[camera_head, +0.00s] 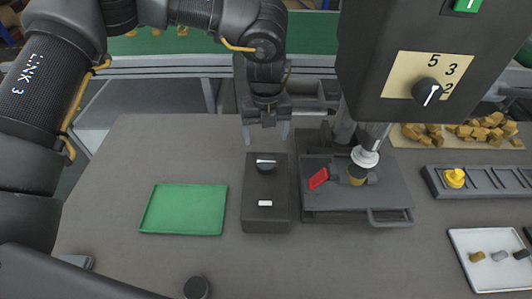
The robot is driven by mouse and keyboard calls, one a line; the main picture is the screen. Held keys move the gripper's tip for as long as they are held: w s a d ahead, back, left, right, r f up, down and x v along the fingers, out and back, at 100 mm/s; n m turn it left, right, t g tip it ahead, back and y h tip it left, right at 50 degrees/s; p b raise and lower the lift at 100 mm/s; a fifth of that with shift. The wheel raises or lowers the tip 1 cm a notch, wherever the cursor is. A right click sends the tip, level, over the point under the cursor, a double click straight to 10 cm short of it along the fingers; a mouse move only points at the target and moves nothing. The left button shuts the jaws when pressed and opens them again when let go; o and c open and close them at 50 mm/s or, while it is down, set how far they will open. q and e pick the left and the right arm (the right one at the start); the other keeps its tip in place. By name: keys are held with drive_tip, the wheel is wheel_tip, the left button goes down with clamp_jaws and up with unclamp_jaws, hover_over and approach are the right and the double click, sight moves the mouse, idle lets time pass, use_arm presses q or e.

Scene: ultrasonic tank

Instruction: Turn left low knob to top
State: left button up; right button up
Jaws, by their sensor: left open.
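The low knob (266,168) is a dark round knob on top of a dark control box (266,220) near the middle of the table. Its white pointer line lies roughly sideways in the picture. A small white label or button (265,203) sits nearer me on the same box. My left gripper (266,136) is open, with its fingers pointing down at the far end of the box. The fingertips show just beyond the knob, one on each side, and look apart from it. My right gripper is not in view.
A big dark housing with a numbered dial knob (427,92) hangs at the upper right. Beside the box stands a dark fixture (330,202) with a red part (318,179). A green tray (185,210) lies left. A white tray (470,255) lies right.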

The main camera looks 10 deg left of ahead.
sight(266, 160)
use_arm(q)
wheel_tip(266, 160, down, 8)
drive_tip(key=shift+f+p, duration=0.25)
drive_tip(key=shift+p, duration=0.85)
drive_tip(key=shift+f, duration=0.55)
drive_tip(key=c, duration=1)
drive_tip(key=shift+o, duration=0.2)
